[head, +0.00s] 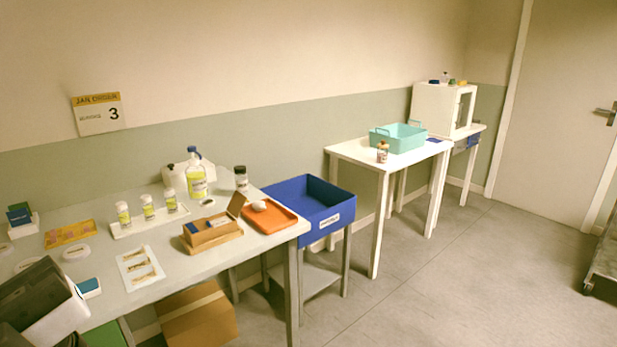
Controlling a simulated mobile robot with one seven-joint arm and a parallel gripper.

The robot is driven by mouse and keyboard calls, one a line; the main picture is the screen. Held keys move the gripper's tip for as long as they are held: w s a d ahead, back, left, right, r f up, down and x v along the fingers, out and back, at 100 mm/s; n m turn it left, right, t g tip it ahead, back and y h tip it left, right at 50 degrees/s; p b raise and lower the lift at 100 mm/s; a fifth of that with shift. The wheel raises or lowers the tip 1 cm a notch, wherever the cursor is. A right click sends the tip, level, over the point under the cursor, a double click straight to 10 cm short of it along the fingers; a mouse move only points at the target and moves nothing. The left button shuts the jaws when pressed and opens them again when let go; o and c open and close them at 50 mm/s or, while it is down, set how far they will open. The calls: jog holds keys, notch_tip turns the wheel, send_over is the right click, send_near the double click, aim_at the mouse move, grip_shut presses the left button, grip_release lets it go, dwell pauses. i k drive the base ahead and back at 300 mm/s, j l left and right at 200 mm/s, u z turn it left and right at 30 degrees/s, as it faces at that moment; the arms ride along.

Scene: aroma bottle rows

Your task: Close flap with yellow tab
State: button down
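A small brown box (212,233) stands near the front right of the long grey-white table. A brown flap (237,204) stands raised at its right end, so the box looks open there. I cannot make out a yellow tab on it at this size. A small white and blue mark shows on the box's left front.
An orange tray (284,223) with a white object lies close to the raised flap's right. A rack of small bottles (125,231) and a pump bottle (196,179) stand behind. A blue bin (331,222) is beyond the table (225,262). A dark and white object (62,322) fills the lower left corner.

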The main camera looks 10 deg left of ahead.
aim_at(238, 201)
jog(key=u, duration=0.75)
jog(key=i+l+u, duration=0.15)
jog(key=u, duration=0.15)
jog(key=l+u, duration=0.3)
jog(key=i+l+u, duration=0.15)
jog(key=l+u, duration=0.55)
jog(key=l, duration=0.7)
jog(key=l+u, duration=0.1)
jog(key=l, duration=1.9)
jog(key=i, duration=0.05)
